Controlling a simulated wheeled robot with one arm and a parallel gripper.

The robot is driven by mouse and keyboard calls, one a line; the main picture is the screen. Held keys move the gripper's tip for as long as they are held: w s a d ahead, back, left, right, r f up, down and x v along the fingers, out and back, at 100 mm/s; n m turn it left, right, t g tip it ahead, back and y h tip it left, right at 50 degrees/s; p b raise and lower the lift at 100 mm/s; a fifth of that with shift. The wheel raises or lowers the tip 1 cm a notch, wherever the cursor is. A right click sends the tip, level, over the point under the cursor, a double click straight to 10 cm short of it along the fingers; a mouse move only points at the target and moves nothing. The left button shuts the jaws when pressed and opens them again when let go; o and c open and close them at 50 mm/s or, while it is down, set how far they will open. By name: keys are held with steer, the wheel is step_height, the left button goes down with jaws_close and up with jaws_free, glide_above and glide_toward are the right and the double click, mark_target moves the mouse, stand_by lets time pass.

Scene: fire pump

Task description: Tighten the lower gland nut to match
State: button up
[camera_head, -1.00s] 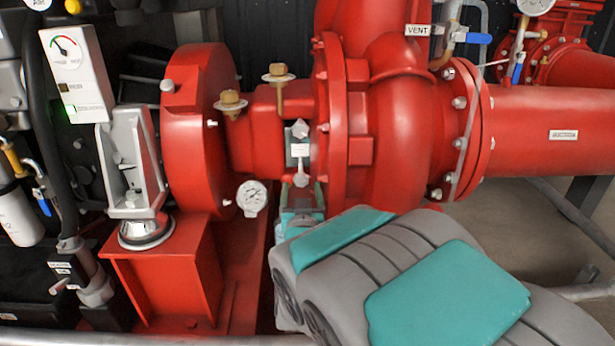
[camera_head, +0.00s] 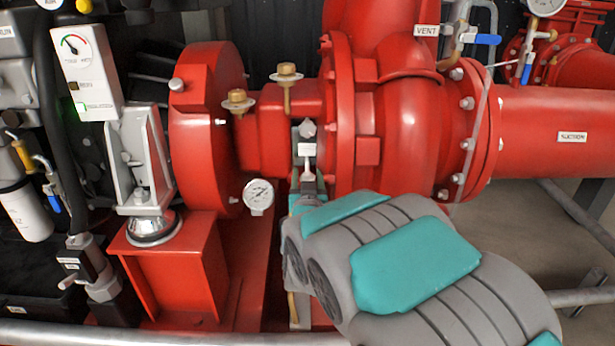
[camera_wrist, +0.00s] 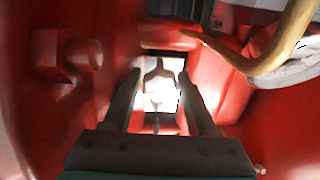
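The gland area sits in the narrow gap between the red bearing housing and the pump casing. In the head view, a silver upper gland nut (camera_head: 307,129) shows above a small white tag (camera_head: 307,149). A lower silver piece, probably the lower gland nut, shows just below the tag, partly hidden by my gripper and wrist. In the wrist view, my gripper (camera_wrist: 159,76) points into the gap with its two fingers apart. A bright, overexposed patch with a nut-like shape (camera_wrist: 158,74) lies beyond and between the fingertips. I cannot tell whether either finger touches it.
The red pump casing (camera_head: 395,130) stands close on the right and the bearing housing (camera_head: 265,140) on the left. Two brass cups (camera_head: 238,101) stand above. A pressure gauge (camera_head: 258,195) hangs left of the gap. A grey rail (camera_head: 130,336) crosses the front.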

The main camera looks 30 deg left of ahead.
jaws_close()
steer(key=shift+f+m+b, duration=0.1)
steer(key=shift+m+b, duration=0.2)
steer(key=shift+b, duration=0.2)
steer(key=shift+f+m+b, duration=0.1)
steer(key=shift+m+b, duration=0.9)
steer(key=shift+b, duration=0.2)
steer(key=m+b, duration=0.2)
steer(key=shift+m+b, duration=0.3)
steer(key=m+b, duration=0.2)
steer(key=m, duration=0.1)
steer(key=shift+w+d+m+b, duration=0.1)
steer(key=shift+m+b, duration=0.2)
steer(key=shift+b, duration=0.05)
steer(key=shift+m+b, duration=1.1)
steer(key=shift+m, duration=0.9)
